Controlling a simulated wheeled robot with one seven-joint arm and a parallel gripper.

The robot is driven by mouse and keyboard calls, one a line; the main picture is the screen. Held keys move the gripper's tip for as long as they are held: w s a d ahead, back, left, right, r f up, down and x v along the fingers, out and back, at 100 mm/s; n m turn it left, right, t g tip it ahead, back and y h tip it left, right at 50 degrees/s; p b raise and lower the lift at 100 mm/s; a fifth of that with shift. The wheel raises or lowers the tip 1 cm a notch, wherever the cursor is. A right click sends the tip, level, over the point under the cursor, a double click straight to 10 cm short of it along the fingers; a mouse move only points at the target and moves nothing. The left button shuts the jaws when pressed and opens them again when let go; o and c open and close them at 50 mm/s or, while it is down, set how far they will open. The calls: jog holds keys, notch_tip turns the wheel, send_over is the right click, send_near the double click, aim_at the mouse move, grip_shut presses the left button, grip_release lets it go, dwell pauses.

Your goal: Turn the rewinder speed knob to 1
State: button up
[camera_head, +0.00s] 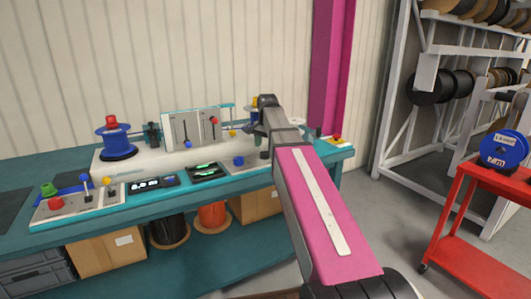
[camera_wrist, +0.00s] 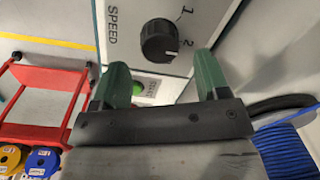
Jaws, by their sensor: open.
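The black speed knob (camera_wrist: 160,40) sits on a pale panel (camera_wrist: 215,15) in the wrist view. SPEED is printed to its left, with 1 at its upper right and 2 at its right. In the head view my arm hides the knob and most of my gripper.
A green START button (camera_wrist: 138,88) is below the knob, partly behind the left finger. A blue reel (camera_wrist: 285,150) is at the lower right. The teal bench (camera_head: 150,208) carries several control panels and a blue spool (camera_head: 117,142). A red cart (camera_head: 468,210) stands right.

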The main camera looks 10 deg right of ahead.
aim_at(264, 151)
jog(key=shift+f, duration=1.75)
jog(key=c, duration=0.9)
jog(key=shift+a+n, duration=0.1)
jog(key=shift+n, duration=0.2)
jog(key=n, duration=0.5)
jog(key=shift+w+n, duration=0.15)
jog(key=shift+n, duration=0.15)
jog(key=n, duration=0.5)
jog(key=shift+a+n, duration=0.15)
jog(key=shift+n, duration=0.15)
